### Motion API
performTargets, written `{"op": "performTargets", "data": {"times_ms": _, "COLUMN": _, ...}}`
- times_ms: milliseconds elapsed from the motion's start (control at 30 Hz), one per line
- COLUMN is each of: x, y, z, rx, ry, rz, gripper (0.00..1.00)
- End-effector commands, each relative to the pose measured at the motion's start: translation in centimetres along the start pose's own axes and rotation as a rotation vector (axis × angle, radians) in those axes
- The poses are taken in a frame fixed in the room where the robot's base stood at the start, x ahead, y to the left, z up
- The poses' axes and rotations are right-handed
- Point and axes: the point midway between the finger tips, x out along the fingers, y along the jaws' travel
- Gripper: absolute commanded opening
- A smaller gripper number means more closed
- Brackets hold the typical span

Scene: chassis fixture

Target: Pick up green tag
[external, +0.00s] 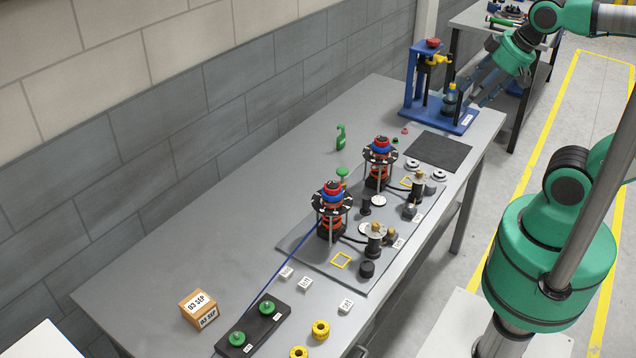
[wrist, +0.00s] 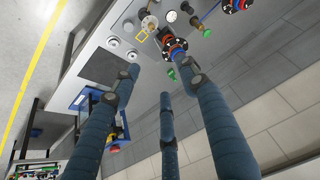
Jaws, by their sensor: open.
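The green tag (external: 341,137) is a small upright piece with a hook-like top. It stands on the grey table near the wall side, left of the black mat in the external view. My gripper (external: 474,92) is at the far end of the table by the blue press stand, well to the right of the tag and apart from it. In the wrist view my gripper (wrist: 160,76) shows its long blue fingers spread, with nothing between them. A small green spot shows between the fingertips there; I cannot tell whether it is the tag.
The blue press stand (external: 412,88) rises close to my gripper. The black mat (external: 440,150) lies in front of it. A fixture plate (external: 310,255) with two tall red-and-black stacks stands mid-table. The table surface around the tag is mostly clear; the grey wall (external: 240,100) runs behind.

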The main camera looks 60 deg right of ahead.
Motion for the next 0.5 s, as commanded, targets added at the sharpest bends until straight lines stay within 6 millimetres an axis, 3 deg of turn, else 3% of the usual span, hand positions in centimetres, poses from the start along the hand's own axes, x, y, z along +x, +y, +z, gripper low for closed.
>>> {"op": "performTargets", "data": {"times_ms": 267, "x": 0.5, "y": 0.3, "z": -3.8, "rx": 0.104, "ry": -0.037, "rz": 0.008, "gripper": 0.44}}
{"op": "performTargets", "data": {"times_ms": 500, "x": 1.9, "y": 1.0, "z": -8.9, "rx": 0.256, "ry": -0.084, "rz": 0.023, "gripper": 0.44}}
